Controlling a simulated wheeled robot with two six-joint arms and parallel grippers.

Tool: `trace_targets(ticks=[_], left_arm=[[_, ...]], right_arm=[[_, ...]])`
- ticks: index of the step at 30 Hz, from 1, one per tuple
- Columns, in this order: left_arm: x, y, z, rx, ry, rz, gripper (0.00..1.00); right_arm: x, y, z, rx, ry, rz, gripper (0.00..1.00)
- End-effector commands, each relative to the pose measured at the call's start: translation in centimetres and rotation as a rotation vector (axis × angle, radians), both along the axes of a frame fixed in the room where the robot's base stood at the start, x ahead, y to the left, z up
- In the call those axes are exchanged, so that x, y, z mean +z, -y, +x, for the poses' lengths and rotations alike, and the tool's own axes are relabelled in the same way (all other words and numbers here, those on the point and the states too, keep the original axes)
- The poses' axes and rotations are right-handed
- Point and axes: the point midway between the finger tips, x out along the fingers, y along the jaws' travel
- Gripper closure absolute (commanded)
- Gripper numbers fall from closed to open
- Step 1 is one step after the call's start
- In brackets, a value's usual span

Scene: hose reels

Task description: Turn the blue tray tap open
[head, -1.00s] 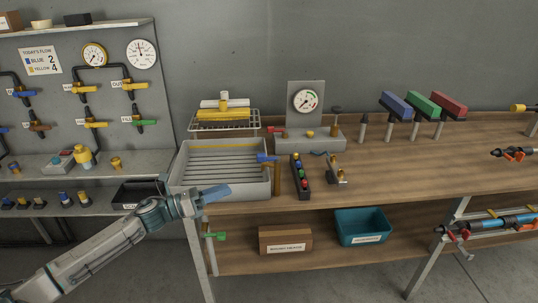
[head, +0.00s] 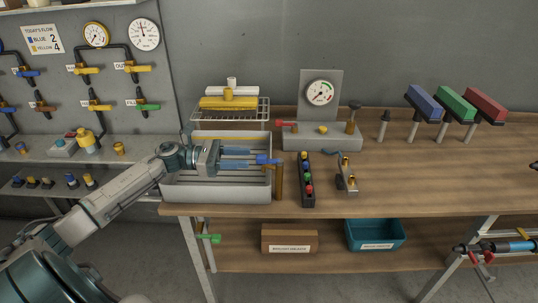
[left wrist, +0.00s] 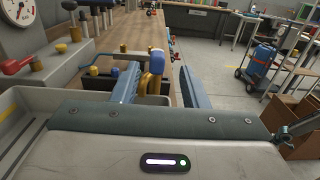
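The blue tray tap has a blue lever handle (head: 268,160) on a brass post (head: 279,182) at the right wall of the grey slatted tray (head: 215,193). My left gripper (head: 248,158) reaches over the tray from the left, its blue fingers pointing at the handle. In the left wrist view the fingers (left wrist: 158,88) are apart, with the blue handle (left wrist: 157,63) and brass body between them near the tips. I cannot tell whether either finger touches the handle. My right gripper is not in view.
A strip of coloured buttons (head: 307,180) and a small brass fitting (head: 346,176) stand right of the tap. A gauge stand (head: 320,92) with a red lever (head: 287,124) stands behind. A rack (head: 230,115) sits behind the tray. The bench further right has free room.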

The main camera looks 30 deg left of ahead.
Motion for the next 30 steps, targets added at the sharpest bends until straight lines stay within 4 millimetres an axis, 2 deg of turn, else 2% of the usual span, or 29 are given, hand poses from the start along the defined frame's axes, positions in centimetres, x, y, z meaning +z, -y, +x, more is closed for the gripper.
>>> trace_targets(ticks=[9,15,21,29,30], left_arm=[[0.4,4.1,2.5,0.000,0.003,-0.004,0.60],[0.2,5.9,3.6,0.001,0.001,-0.003,0.60],[0.1,6.7,4.1,0.001,-0.001,-0.002,0.60],[0.0,6.7,4.1,0.001,-0.002,-0.001,0.60],[0.0,6.7,4.1,0.001,-0.001,-0.001,0.68]], right_arm=[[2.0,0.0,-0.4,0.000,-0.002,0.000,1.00],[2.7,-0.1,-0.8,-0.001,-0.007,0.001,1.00],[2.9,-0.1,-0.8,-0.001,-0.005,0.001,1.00],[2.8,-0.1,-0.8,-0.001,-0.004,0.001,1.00],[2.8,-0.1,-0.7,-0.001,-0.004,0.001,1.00]])
